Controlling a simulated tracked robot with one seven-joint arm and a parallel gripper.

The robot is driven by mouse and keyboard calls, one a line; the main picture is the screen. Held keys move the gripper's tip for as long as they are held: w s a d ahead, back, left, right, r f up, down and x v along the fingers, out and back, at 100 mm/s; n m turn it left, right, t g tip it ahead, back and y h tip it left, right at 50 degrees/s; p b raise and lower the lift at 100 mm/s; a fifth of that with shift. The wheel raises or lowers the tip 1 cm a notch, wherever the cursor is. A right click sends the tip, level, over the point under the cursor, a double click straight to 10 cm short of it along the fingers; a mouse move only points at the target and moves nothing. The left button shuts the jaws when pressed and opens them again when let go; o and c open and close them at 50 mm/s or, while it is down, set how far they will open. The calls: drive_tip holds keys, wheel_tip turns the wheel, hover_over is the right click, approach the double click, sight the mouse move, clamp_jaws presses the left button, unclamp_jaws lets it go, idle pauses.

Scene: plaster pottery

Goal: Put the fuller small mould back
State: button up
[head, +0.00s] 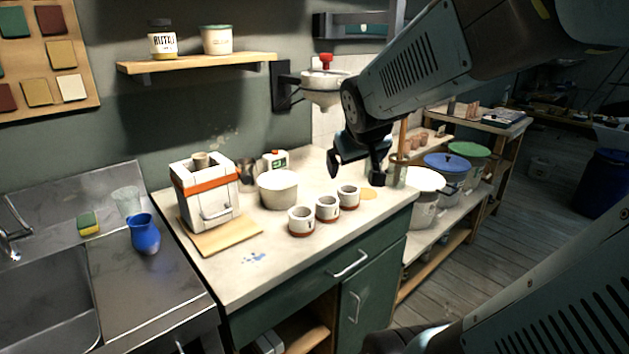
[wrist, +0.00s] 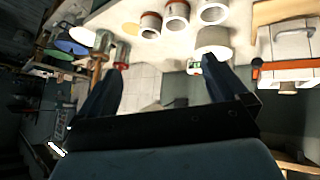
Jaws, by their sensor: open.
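Three small white moulds with reddish-brown bases stand in a row on the counter: the left mould (head: 301,221), the middle mould (head: 327,208) and the right mould (head: 348,197). I cannot tell how full each one is. They also show upside down at the top of the wrist view, as one mould (wrist: 151,25), another (wrist: 177,14) and a third (wrist: 213,11). My gripper (head: 358,170) is above the back of the counter, behind and right of the row. In the wrist view my gripper (wrist: 160,78) has its fingers apart with nothing held.
A white tub (head: 278,190) stands left of the moulds. A large strapped mould (head: 205,195) sits on a board (head: 222,236). A funnel (head: 326,90) is mounted on the wall above. A jar with a stick (head: 397,172) stands right of my gripper. The counter's front is clear.

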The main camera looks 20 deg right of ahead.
drive_tip(key=s+a+r+g+y, duration=0.1)
drive_tip(key=s+a+g+y, duration=0.1)
drive_tip(key=s+a, duration=0.5)
drive_tip(key=s, duration=0.4)
drive_tip(key=shift+s+a+r+y, duration=0.25)
drive_tip(key=shift+s+r+y, duration=0.05)
drive_tip(key=shift+s+y, duration=0.1)
